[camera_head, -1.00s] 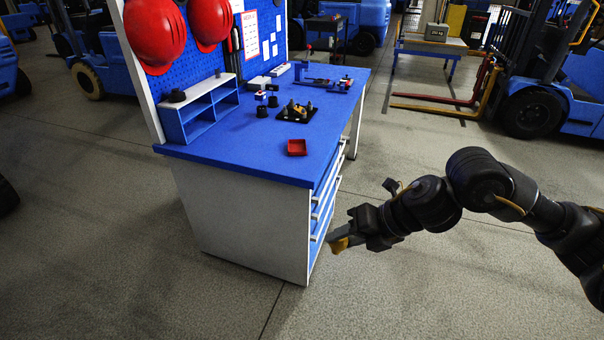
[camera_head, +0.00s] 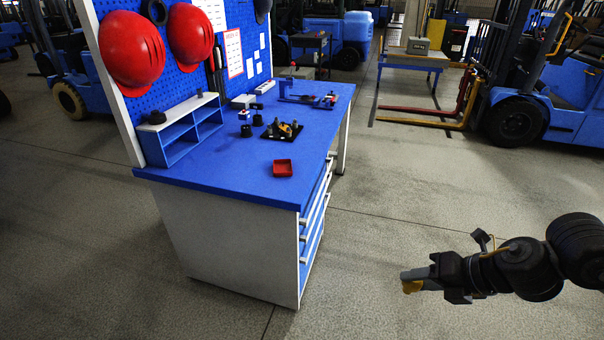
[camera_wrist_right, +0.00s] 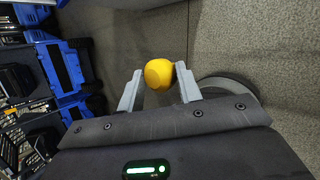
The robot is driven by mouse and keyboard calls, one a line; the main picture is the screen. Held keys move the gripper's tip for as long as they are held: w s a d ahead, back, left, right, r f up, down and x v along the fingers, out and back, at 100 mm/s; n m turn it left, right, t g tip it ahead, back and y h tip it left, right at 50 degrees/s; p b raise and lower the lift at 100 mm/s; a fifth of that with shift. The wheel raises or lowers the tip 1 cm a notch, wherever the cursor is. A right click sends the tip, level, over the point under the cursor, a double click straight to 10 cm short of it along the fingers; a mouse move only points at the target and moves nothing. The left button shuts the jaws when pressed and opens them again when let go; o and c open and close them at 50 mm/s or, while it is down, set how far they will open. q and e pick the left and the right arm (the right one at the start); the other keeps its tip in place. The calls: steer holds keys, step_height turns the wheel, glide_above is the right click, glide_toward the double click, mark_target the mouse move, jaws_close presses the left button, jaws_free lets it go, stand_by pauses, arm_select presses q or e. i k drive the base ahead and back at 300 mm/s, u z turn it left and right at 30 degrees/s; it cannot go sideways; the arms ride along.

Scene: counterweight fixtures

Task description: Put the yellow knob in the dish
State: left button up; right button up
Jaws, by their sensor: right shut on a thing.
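The yellow knob (camera_wrist_right: 159,73) is between the fingers of my right gripper in the right wrist view. The gripper also shows in the wrist view (camera_wrist_right: 160,84). A small square red dish (camera_head: 283,168) sits on the blue bench top near its front edge. Its inside looks empty. My left gripper is not in view.
The blue workbench (camera_head: 232,172) has drawers with handles on its right side. A black fixture with several pegs (camera_head: 281,130), small black parts (camera_head: 246,131) and a blue shelf (camera_head: 187,132) stand behind the dish. Red helmets (camera_head: 131,50) hang on the pegboard. Open floor lies right of the bench.

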mark_target(283, 168)
steer(key=u, duration=0.45)
steer(key=i, duration=0.85)
steer(key=u, duration=0.9)
